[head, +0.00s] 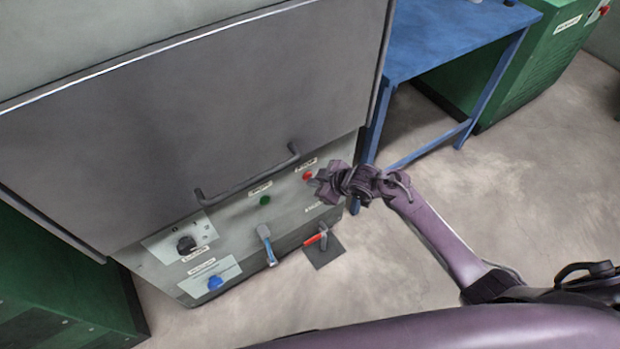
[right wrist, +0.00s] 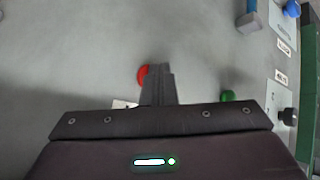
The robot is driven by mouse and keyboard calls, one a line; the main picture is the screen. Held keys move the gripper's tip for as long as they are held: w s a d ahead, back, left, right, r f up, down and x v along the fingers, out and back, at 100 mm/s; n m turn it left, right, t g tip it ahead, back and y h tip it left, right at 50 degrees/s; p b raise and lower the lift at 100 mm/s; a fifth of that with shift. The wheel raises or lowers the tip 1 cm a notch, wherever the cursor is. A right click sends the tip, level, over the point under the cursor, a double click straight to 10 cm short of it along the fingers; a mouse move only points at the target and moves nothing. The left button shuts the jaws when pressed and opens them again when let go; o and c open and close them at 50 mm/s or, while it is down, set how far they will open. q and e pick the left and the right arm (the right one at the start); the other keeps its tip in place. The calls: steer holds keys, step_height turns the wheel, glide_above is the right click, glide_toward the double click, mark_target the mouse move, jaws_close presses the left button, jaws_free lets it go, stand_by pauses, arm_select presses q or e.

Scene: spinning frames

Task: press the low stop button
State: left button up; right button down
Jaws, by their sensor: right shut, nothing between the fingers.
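The red stop button (head: 307,175) sits low on the grey machine's front panel, at its right end below a small label. My right gripper (head: 323,183) is shut and empty, just right of the button in the head view. In the right wrist view the closed fingers (right wrist: 159,72) overlap the right edge of the red button (right wrist: 142,76). I cannot tell whether they touch it. My left gripper is not in view.
The panel also has a green button (head: 265,200), a black knob (head: 186,244), a blue knob (head: 215,282), a blue-handled lever (head: 266,240) and a red-handled lever (head: 313,238). A bar handle (head: 245,182) juts out above. A blue table (head: 440,40) stands to the right.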

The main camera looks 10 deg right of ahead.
steer(key=shift+s+d+r+p, duration=0.1)
steer(key=shift+s+d+p, duration=0.2)
steer(key=shift+s+p, duration=0.55)
steer(key=shift+s, duration=0.1)
steer(key=s+p, duration=0.1)
steer(key=s+d+p, duration=0.1)
steer(key=s, duration=0.1)
steer(key=s+p, duration=0.1)
steer(key=shift+s+d, duration=0.3)
steer(key=shift+d, duration=0.05)
